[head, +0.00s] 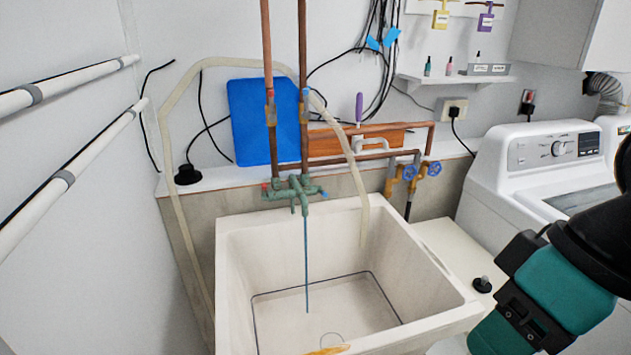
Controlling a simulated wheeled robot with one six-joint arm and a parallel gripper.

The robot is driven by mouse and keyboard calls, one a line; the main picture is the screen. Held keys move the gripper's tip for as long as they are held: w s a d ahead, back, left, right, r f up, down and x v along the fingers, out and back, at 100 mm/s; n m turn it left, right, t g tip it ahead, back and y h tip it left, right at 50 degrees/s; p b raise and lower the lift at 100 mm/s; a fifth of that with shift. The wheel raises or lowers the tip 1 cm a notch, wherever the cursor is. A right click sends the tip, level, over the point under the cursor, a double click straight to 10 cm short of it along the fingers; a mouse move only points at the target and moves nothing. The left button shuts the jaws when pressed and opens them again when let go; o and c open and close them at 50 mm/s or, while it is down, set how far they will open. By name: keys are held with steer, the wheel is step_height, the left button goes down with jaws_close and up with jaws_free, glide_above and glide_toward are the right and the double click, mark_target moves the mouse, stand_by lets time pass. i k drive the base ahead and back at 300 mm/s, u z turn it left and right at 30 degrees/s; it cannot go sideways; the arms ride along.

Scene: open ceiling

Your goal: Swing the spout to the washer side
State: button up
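The tap (293,190) is a green, weathered fitting on two copper pipes above the back edge of the sink. The washer (545,165) is white and stands to the right of the sink. My teal and black arm shows at the lower right; my gripper's fingers are not in view.
The cream sink (440,285) fills the middle. A beige hose (166,130) arches behind the tap and hangs into the basin. A blue board (250,120) leans behind. A shelf (460,80) hangs above.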

mark_target(294, 183)
steer(key=u, duration=0.35)
steer(key=i, duration=0.9)
steer(key=u, duration=0.35)
